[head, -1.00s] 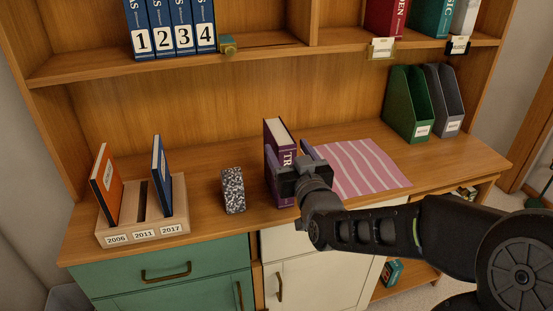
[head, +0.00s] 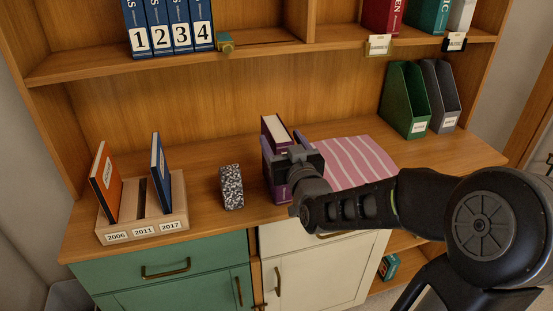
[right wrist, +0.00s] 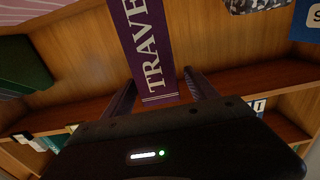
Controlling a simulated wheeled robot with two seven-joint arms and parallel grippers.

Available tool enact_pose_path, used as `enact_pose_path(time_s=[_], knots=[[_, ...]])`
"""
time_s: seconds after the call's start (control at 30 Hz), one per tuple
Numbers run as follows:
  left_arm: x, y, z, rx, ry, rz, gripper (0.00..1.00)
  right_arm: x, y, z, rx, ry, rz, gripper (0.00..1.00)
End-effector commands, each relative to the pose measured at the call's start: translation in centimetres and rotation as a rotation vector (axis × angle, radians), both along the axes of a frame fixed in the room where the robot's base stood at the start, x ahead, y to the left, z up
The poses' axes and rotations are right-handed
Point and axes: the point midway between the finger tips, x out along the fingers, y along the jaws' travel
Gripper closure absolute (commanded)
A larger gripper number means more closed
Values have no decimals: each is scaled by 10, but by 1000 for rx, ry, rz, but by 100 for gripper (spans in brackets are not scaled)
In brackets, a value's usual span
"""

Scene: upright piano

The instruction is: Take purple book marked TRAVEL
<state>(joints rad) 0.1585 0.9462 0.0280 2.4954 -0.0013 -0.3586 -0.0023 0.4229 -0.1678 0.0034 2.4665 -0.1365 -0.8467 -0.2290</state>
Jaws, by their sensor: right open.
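The purple TRAVEL book (head: 276,133) stands upright on the wooden desk, its pale page edges facing up. Its spine, with white lettering, shows in the right wrist view (right wrist: 148,50). My right gripper (head: 286,152) is at the book's spine side, and its body hides much of the spine in the head view. In the right wrist view the two fingers are apart, one on each side of the spine. I cannot tell whether either finger touches the book. My left gripper is not in view.
A speckled block (head: 232,187) stands left of the book. A pink striped cloth (head: 350,163) lies to the right. A wooden year-marked holder (head: 181,207) with an orange and a blue book is at the left. Green (head: 405,100) and grey (head: 440,95) file holders stand at the back right.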

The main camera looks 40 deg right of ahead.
Motion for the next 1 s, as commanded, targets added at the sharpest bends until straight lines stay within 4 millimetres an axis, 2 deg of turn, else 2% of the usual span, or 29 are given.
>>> enact_pose_path(time_s=[0.33, 0.97, 1.0], knots=[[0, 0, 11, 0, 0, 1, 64, 42, -15, 1, 0, 1, 0, 33], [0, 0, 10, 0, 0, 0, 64, 44, -15, 0, 0, 0, 0, 33], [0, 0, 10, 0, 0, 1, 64, 44, -15, 0, 0, 0, 0, 35]])
